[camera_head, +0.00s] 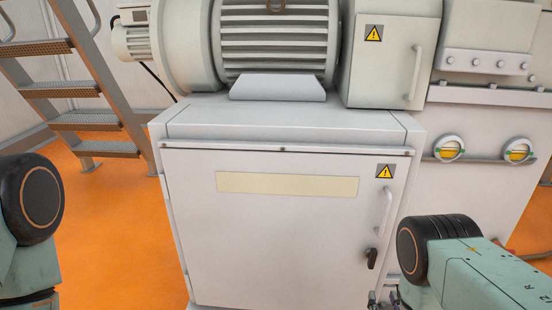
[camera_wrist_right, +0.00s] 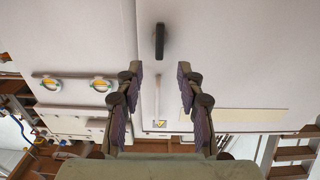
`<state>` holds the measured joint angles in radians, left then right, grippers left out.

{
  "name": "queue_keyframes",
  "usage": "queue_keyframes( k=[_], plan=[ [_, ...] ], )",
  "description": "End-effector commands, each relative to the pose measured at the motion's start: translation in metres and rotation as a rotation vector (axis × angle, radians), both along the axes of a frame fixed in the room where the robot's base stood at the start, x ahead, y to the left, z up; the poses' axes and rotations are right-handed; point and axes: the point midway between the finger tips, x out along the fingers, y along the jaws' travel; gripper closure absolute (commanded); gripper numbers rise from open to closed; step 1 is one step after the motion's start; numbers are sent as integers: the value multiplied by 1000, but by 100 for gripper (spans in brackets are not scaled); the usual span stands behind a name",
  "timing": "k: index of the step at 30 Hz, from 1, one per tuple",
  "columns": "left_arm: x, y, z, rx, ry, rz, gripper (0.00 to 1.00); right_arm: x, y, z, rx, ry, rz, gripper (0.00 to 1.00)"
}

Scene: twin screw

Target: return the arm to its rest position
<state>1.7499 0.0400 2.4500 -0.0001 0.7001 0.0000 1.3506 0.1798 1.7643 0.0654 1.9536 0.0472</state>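My right gripper (camera_wrist_right: 160,70) shows in the right wrist view with its two padded fingers spread apart and nothing between them. In the head view, my right arm (camera_head: 470,265) is at the lower right, in front of the cabinet's right side, and only a bit of the gripper (camera_head: 383,299) shows at the bottom edge. A black latch handle (camera_head: 371,258) sits on the cabinet door; in the right wrist view the latch (camera_wrist_right: 160,40) lies beyond the fingertips, apart from them. My left arm (camera_head: 30,210) shows at the left edge; its gripper is out of view.
A white cabinet (camera_head: 250,240) with a closed door fills the middle. A ribbed motor (camera_head: 275,45) and a grey box (camera_head: 385,60) stand above it. Metal stairs (camera_head: 95,120) stand at the left. Orange floor (camera_head: 110,240) is clear left of the cabinet.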

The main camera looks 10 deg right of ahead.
Motion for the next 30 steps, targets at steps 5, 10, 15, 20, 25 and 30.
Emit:
queue_keyframes(
  k=[5,10,15,20,25,30],
  plan=[
    [0,0,0,0,0,0,60,-24,3,-52,52,262,-7,62],
    [0,0,10,0,0,0,60,-91,26,-97,134,666,7,62],
    [0,0,30,0,0,0,60,-173,58,-94,207,1056,41,62],
    [0,0,58,0,0,0,60,-256,85,-42,252,1407,87,62],
    [0,0,89,0,0,0,60,-299,100,31,254,1591,130,62],
    [0,0,102,0,0,0,60,-279,101,57,235,1547,147,62]
  ],
)
